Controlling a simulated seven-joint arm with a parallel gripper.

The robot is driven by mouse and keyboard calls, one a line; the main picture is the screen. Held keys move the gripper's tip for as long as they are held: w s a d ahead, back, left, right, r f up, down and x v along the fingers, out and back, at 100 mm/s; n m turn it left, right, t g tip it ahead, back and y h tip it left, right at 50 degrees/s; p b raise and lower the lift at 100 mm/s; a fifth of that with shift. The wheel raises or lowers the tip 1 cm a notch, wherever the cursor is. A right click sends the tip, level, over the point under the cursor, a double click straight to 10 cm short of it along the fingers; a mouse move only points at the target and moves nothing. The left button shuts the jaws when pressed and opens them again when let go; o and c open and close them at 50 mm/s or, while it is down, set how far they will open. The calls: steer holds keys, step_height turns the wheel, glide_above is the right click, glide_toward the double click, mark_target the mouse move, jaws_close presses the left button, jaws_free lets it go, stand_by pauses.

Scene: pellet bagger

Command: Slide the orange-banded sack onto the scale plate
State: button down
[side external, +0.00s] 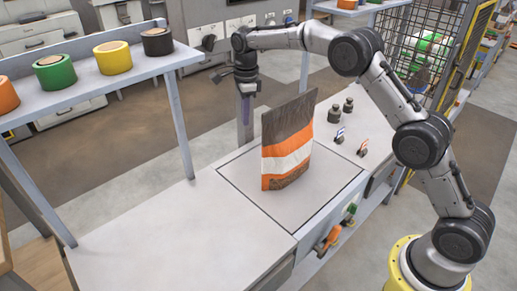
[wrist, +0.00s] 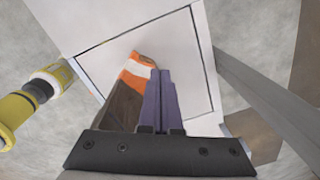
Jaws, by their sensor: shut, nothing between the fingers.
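The orange-banded sack (side external: 287,152) is dark grey-brown with orange and white bands. It stands roughly upright on the scale plate (side external: 232,181), a pale square with a dark outline, and its base appears inside that outline. My gripper (side external: 246,118) has purple fingers, shut and empty, pointing down just left of the sack's upper part in the side view. In the wrist view the shut fingers (wrist: 160,75) lie in front of part of the sack (wrist: 123,103), with the plate (wrist: 187,45) beyond. Whether the fingers touch the sack cannot be told.
Two dark weights (side external: 334,114) and small blue and orange tags stand on the counter behind the plate. A shelf at upper left holds coloured rolls (side external: 113,58). The counter (side external: 150,225) left of the plate is clear.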

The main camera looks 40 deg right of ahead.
mark_target(289, 141)
steer(key=s+d+f, duration=0.1)
steer(key=f, duration=0.5)
steer(key=s+d+f, duration=0.1)
steer(key=d+f, duration=0.1)
steer(key=f, duration=0.5)
steer(key=shift+d+g, duration=0.25)
steer(key=shift+g, duration=0.05)
steer(key=d, duration=0.1)
steer(key=s+d, duration=0.1)
steer(key=d, duration=0.1)
steer(key=shift+s+d, duration=0.1)
steer(key=shift+s, duration=0.1)
